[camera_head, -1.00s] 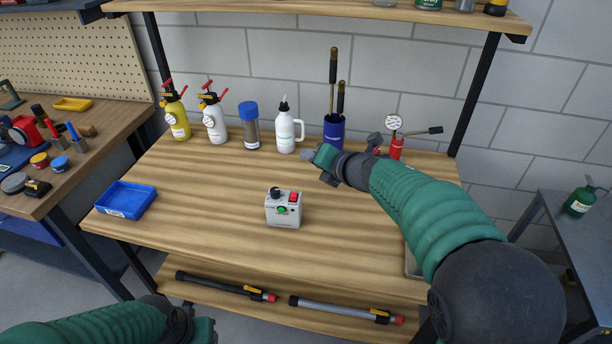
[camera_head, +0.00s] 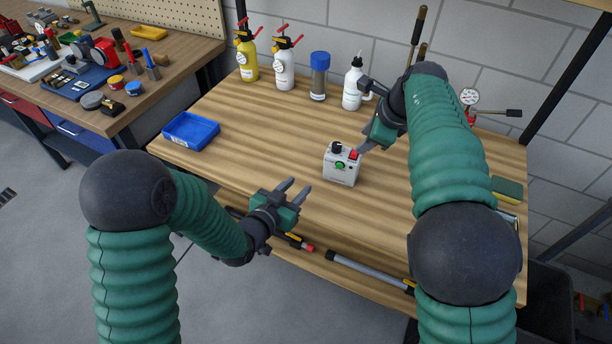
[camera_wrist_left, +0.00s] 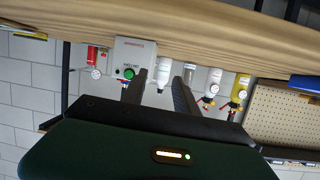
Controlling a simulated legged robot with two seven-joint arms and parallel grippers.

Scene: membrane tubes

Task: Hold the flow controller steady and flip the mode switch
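The flow controller is a small light-grey box (camera_head: 341,172) standing upright on the workbench. Its top has a black knob (camera_head: 336,147) and a red switch (camera_head: 353,155), with a green button (camera_head: 340,165) on the front. The box also shows upside down in the left wrist view (camera_wrist_left: 132,52). My left gripper (camera_head: 299,189) is open and empty, in front of and left of the box, apart from it. My right gripper (camera_head: 360,117) is open, above and behind the box. Its lower finger is close to the red switch; I cannot tell if they touch.
A blue tray (camera_head: 191,132) lies at the bench's left. A yellow sprayer (camera_head: 247,60), a white sprayer (camera_head: 284,68), a blue-capped jar (camera_head: 319,76) and a white bottle (camera_head: 353,88) stand along the back. The bench between tray and box is clear.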

